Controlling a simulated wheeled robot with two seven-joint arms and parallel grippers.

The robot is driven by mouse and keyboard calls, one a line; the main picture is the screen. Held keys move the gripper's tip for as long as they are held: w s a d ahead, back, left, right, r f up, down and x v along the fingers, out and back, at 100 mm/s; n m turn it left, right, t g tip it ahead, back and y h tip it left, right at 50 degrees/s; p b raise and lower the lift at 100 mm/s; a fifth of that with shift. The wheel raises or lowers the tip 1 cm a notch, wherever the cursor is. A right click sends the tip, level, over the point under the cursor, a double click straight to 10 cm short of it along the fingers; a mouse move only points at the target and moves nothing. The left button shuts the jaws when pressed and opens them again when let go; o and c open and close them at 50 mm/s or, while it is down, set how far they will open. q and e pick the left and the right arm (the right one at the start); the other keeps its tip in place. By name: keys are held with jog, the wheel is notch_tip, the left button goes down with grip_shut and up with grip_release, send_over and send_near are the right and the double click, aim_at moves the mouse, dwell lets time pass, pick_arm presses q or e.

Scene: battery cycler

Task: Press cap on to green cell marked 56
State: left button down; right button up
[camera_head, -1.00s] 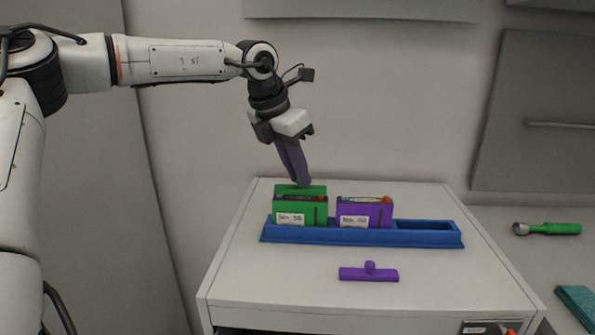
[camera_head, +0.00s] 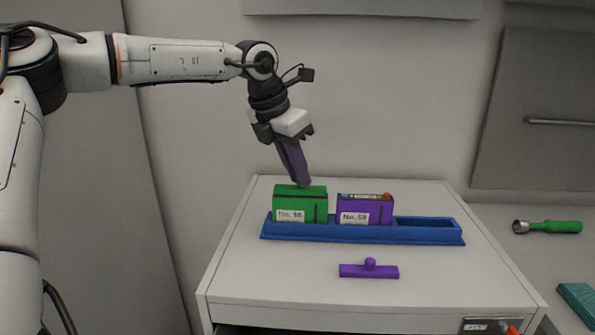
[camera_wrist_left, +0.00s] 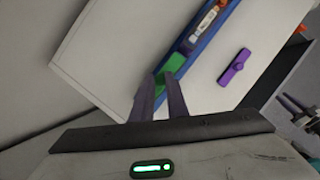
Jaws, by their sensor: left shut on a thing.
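The green cell (camera_head: 300,208), with a white label that seems to read 56, stands upright in the left compartment of the blue rack (camera_head: 410,238). The green cap (camera_head: 290,190) sits on top of the cell and covers its opening. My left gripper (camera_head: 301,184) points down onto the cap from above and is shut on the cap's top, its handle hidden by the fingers. In the left wrist view, its fingers (camera_wrist_left: 168,78) reach the green cap (camera_wrist_left: 174,62). My right gripper is not in view.
A purple cell (camera_head: 365,210) marked 59 stands open in the rack's middle, and the right compartment is empty. A purple cap (camera_head: 369,270) lies on the white cabinet top (camera_head: 270,285) in front. A green-handled tool (camera_head: 548,227) lies on the right counter.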

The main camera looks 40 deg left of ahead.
pick_arm(q)
jog(key=c, duration=1.2)
grip_release()
jog(key=shift+r, duration=0.15)
jog(key=shift+r+p, duration=1)
jog(key=shift+r, duration=0.2)
jog(key=shift+r+p, duration=0.55)
jog(key=shift+r, duration=1.65)
grip_shut()
